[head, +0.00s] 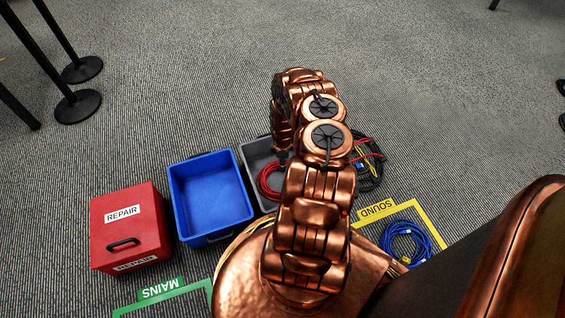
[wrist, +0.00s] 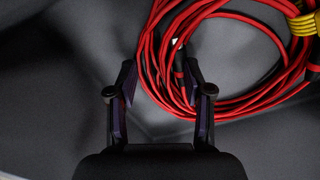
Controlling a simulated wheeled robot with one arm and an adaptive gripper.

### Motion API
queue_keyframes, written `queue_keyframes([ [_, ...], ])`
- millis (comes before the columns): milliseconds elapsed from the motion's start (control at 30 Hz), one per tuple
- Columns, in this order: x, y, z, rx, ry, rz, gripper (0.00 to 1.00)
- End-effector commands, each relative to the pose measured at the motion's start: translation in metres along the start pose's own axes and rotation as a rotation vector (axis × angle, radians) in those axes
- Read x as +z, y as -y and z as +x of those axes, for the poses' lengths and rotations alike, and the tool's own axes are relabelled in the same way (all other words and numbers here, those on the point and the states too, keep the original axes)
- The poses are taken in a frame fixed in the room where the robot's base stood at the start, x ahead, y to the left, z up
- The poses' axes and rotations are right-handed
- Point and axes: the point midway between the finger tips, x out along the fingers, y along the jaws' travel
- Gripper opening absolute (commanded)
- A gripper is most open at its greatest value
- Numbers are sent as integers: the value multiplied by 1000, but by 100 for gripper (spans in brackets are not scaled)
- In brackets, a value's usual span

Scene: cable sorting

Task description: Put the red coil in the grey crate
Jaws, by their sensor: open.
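The red coil (head: 268,180) lies inside the grey crate (head: 253,152), left of my arm in the head view. In the wrist view the red coil (wrist: 230,103) fills the upper right, on a grey surface, with a yellow band at its right. My gripper (wrist: 160,68) is open with its fingertips at the coil's left side. Some red strands pass between the fingers in the picture; I cannot tell whether they touch. In the head view my arm hides the gripper and much of the crate.
A blue crate (head: 210,192) stands empty left of the grey one, beside a red REPAIR box (head: 128,225). Dark, red and yellow cables (head: 369,160) lie right of my arm. A blue coil (head: 406,242) lies in the yellow SOUND frame (head: 432,224). Open carpet lies beyond.

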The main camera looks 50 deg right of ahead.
Motion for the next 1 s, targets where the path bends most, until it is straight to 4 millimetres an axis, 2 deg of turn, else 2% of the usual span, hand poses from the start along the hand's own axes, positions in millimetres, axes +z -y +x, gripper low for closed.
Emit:
queue_keyframes([
  [500, 0, -2, -95, 3, 1, -1, 51],
  [867, -1, 0, -123, -2, 6, 3, 51],
  [1000, -5, -1, -150, -3, 31, 27, 51],
])
